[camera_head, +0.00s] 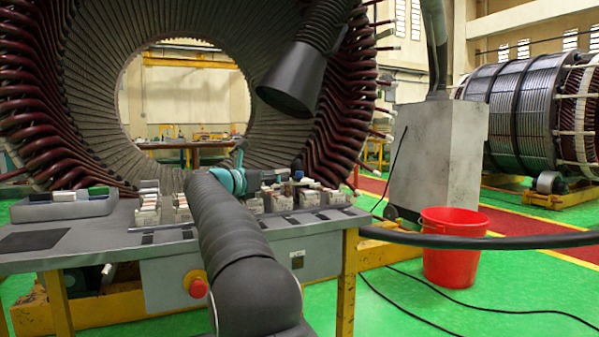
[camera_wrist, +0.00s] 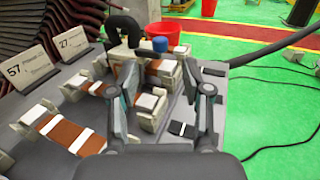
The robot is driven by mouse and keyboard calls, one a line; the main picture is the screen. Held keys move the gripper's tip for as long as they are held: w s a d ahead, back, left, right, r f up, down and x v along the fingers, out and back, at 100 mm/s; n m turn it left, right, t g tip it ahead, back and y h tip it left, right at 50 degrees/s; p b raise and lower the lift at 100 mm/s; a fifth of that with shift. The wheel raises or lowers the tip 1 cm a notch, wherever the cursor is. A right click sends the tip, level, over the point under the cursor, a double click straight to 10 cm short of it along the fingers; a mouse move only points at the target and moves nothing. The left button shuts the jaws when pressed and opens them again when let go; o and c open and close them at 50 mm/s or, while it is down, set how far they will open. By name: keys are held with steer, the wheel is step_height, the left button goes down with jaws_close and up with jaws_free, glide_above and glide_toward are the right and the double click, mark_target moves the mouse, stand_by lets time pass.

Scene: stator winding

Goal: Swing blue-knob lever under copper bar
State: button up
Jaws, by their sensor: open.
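The blue knob (camera_wrist: 160,44) shows in the wrist view, just beyond the white holders and between the lines of my fingers. Its lever arm cannot be made out clearly. Brown copper-coloured bars lie across the white holders: one (camera_wrist: 152,68) is near the knob, and a longer one (camera_wrist: 68,133) is at the lower left. Which bar belongs to the lever is unclear. My gripper (camera_wrist: 168,80) is open, its fingers spread to either side of a white holder, with nothing held. In the head view, my arm mostly hides the gripper, and a small blue spot (camera_head: 298,175) shows among the holders.
Number cards 57 (camera_wrist: 30,68) and 27 (camera_wrist: 73,42) stand at the left. A black curved part (camera_wrist: 125,28) rises near the knob. The grey workbench (camera_head: 100,235) fronts a large stator ring (camera_head: 85,90). A red bucket (camera_head: 452,260) stands on the floor to the right.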

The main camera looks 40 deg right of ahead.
mark_target(300, 172)
steer(key=d, duration=0.3)
steer(key=w+d+p, duration=0.1)
steer(key=d, duration=0.2)
steer(key=d+p, duration=0.1)
steer(key=d, duration=0.2)
steer(key=shift+w+d, duration=0.3)
steer(key=shift+d, duration=0.1)
jaws_close()
